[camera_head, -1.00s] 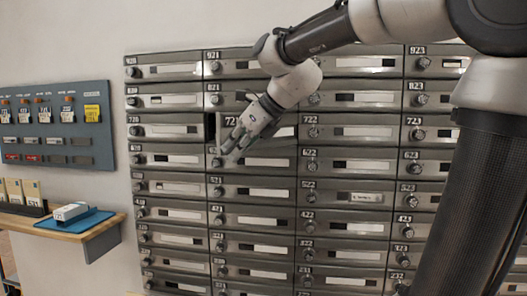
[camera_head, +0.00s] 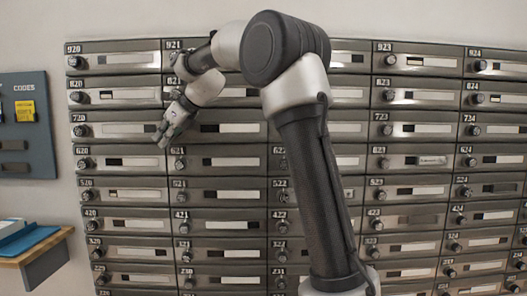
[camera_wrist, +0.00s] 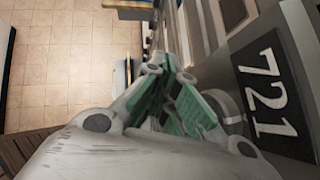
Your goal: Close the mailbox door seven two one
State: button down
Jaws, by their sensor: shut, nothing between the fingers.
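Mailbox door 721 (camera_head: 252,138) is in the third row from the top, in the second column, in the head view. It looks about level with its neighbours there, though my gripper covers its left edge and number. My gripper (camera_head: 165,141) is at that left edge, fingers pointing down and left, shut and empty. In the wrist view the number plate 721 (camera_wrist: 268,88) is large and close at the right. My shut gripper fingers (camera_wrist: 165,75) lie beside it, in front of a round lock that is partly hidden. I cannot tell whether they touch the door.
Grey mailbox doors with locks and labels fill the wall on all sides. My arm hides part of the middle columns. The wrist view shows tiled floor (camera_wrist: 70,50).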

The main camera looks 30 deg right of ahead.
jog(key=shift+m+t+h, duration=0.3)
jog(key=shift+m+h, duration=0.1)
jog(key=shift+m, duration=0.2)
jog(key=w, duration=0.1)
jog(key=w+d, duration=0.1)
jog(key=w, duration=0.2)
jog(key=shift+d, duration=0.35)
jog(key=shift+w+d+r, duration=0.15)
jog(key=shift+w, duration=0.1)
